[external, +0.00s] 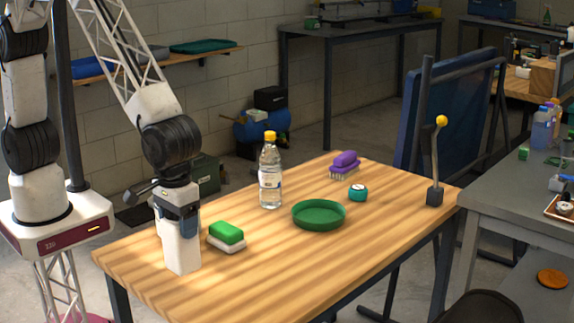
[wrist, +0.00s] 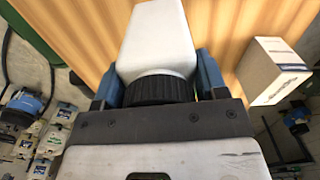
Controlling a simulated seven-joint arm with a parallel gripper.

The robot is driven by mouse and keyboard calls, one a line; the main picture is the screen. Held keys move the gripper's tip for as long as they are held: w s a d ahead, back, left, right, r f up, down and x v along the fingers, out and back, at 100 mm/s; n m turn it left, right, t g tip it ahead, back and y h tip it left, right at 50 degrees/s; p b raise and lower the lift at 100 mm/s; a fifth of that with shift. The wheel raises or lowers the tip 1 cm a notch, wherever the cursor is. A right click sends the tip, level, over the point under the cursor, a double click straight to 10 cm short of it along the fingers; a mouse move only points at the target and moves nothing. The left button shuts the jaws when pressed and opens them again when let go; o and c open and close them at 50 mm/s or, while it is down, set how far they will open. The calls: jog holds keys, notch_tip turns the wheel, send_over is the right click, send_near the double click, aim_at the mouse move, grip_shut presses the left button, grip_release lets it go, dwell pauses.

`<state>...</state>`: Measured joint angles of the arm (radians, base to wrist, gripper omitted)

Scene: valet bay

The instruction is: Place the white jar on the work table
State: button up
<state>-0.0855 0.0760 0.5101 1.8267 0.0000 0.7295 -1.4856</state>
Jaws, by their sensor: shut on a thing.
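The white jar (external: 182,248) is a tall, squarish white container, upright at the near left end of the wooden work table (external: 270,275). My gripper (external: 178,212) is above it, shut on its upper part. In the wrist view, the jar (wrist: 157,38) has a black ribbed lid (wrist: 160,88) and sits between the blue fingers of my gripper (wrist: 158,72). The jar's base appears at or just above the tabletop; I cannot tell whether it touches.
A green-and-white sponge (external: 227,236) lies just right of the jar. A bottle (external: 270,175), green dish (external: 319,214), teal timer (external: 357,192), purple brush (external: 344,164) and yellow-knobbed lever (external: 436,165) stand farther back. The table's front is clear. A white box (wrist: 270,72) shows in the wrist view.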

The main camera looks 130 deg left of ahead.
jog(key=w+a+f, duration=0.1)
jog(key=w, duration=1)
jog(key=shift+w, duration=0.4)
jog(key=shift+f, duration=0.1)
jog(key=shift+f, duration=1.65)
jog(key=shift+f, duration=0.15)
jog(key=o, duration=1.2)
jog(key=shift+o, duration=0.2)
notch_tip(320, 180, up, 12)
